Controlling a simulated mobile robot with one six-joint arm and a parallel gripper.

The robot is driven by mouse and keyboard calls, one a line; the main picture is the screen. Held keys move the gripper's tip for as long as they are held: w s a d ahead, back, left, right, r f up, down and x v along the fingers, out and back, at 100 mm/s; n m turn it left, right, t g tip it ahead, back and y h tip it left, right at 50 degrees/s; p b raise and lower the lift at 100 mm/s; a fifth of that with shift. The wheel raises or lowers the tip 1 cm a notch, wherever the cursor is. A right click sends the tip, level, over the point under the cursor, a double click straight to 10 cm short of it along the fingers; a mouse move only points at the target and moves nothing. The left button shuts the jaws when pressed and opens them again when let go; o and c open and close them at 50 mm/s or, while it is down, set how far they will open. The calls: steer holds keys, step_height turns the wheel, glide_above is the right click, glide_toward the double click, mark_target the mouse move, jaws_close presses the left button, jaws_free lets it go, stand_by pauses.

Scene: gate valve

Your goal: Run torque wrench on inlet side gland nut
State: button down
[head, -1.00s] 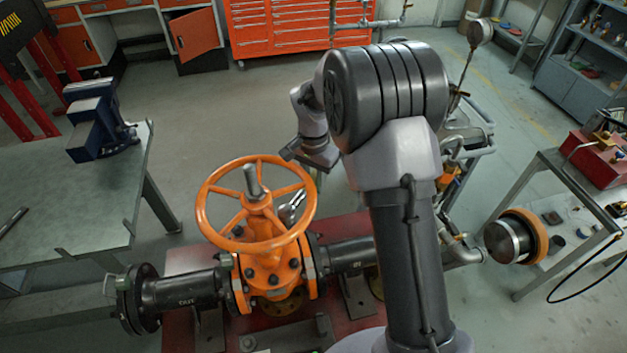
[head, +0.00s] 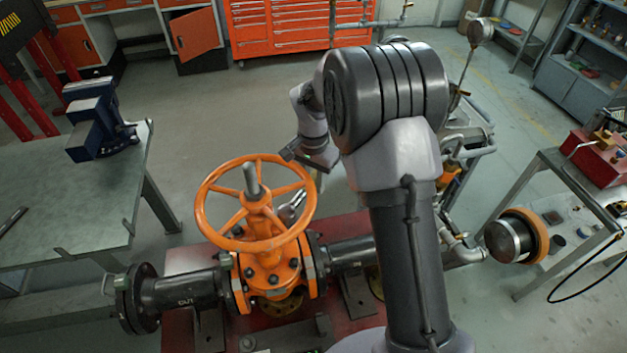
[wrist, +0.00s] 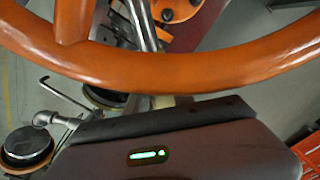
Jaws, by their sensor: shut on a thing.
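The orange gate valve (head: 268,268) stands on a red base, its handwheel (head: 204,196) above the bonnet. A chrome tool, seemingly the torque wrench (head: 293,205), shows through the handwheel's right side. In the wrist view its bright shaft (wrist: 143,22) runs up past the rim from my gripper. The handwheel rim (wrist: 190,72) crosses in front of the dark gripper body (wrist: 185,150) there. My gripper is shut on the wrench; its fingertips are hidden. The left pipe reads "OUT", so the inlet side is to the right. I cannot make out the gland nuts or whether the wrench head touches one.
The handwheel rim and spokes lie close around the tool. A grey bench (head: 70,215) with a blue vise (head: 95,125) stands left. Pipework (head: 460,245) and a steel table (head: 575,215) are right. A red tool chest (head: 285,25) is behind, with open floor before it.

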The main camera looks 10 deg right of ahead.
mark_target(313, 176)
steer(key=shift+r, duration=0.3)
steer(key=shift+r+p, duration=1.05)
steer(key=shift+r, duration=0.3)
steer(key=w+d+p, duration=0.6)
steer(key=w+d, duration=0.4)
steer(key=shift+f+p, duration=0.15)
steer(key=shift+p, duration=0.2)
